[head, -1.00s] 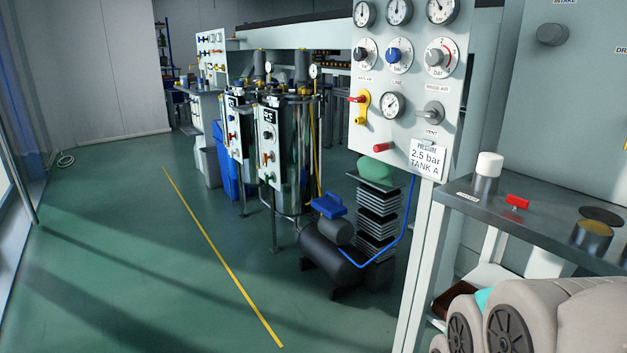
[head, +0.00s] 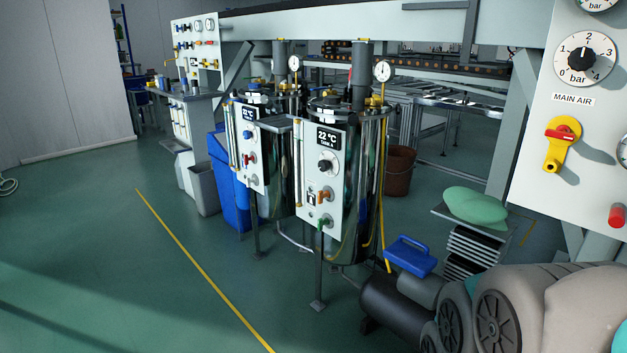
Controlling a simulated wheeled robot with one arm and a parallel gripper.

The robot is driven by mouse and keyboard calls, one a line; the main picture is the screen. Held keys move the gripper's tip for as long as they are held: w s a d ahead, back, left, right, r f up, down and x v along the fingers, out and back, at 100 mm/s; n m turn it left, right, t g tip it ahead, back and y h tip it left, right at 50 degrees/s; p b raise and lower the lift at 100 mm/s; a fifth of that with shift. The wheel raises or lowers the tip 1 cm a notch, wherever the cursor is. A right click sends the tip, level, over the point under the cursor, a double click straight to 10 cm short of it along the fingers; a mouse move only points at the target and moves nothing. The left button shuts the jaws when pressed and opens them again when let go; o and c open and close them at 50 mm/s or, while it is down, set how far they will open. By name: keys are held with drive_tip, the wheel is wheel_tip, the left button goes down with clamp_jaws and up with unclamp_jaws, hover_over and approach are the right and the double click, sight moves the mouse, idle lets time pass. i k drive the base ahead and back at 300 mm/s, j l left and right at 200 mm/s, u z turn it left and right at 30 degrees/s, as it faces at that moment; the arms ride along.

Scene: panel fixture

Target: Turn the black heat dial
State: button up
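A black dial (head: 325,166) sits on the white front panel (head: 308,190) of the nearer steel tank, just below a display reading 22 °C. Its pointer is too small to read, and I cannot read a label for it. Below it on the panel are an orange handle (head: 324,196) and a green handle (head: 324,221). Another black dial (head: 581,60), on a scale in bar, is on the wall panel above the words MAIN AIR. Parts of my arm fill the bottom right corner. My gripper is not in view.
A second tank panel (head: 248,150) with a blue knob stands behind to the left. A black compressor (head: 393,303), a blue toolbox (head: 410,256) and a stack with a green bundle (head: 474,204) stand right of the nearer tank. Open green floor lies left, crossed by a yellow line (head: 200,268).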

sight(324, 166)
drive_tip(key=i+j, duration=0.1)
drive_tip(key=j, duration=0.25)
drive_tip(key=i+j, duration=0.15)
drive_tip(key=j, duration=0.2)
drive_tip(key=i+j, duration=0.1)
drive_tip(key=j, duration=0.3)
drive_tip(key=i+j, duration=0.15)
drive_tip(key=j, duration=0.2)
